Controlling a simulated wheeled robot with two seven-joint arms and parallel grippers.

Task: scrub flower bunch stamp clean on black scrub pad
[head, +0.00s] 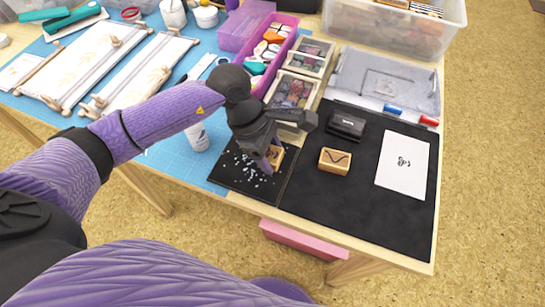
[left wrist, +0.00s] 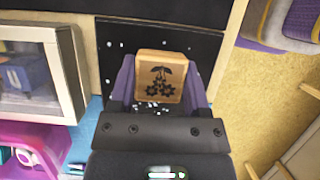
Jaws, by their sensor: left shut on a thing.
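The flower bunch stamp is a light wooden block with a dark flower print on top, seen in the left wrist view (left wrist: 160,77). In the head view it shows partly behind the fingers (head: 277,156). My left gripper (head: 268,157) is shut on it, with purple fingers on two opposite sides. The stamp is over the black scrub pad (head: 234,172), at its right part. I cannot tell whether its underside touches the pad. White specks lie on the pad, and it also shows in the left wrist view (left wrist: 118,62). My right gripper is not in view.
A second wooden stamp (head: 334,162), a black inkpad case (head: 346,125) and white paper (head: 402,160) lie on the dark mat (head: 330,205) to the right. Clear-lidded boxes (head: 291,92) stand behind the gripper. A white bottle (head: 197,136) stands left of the pad.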

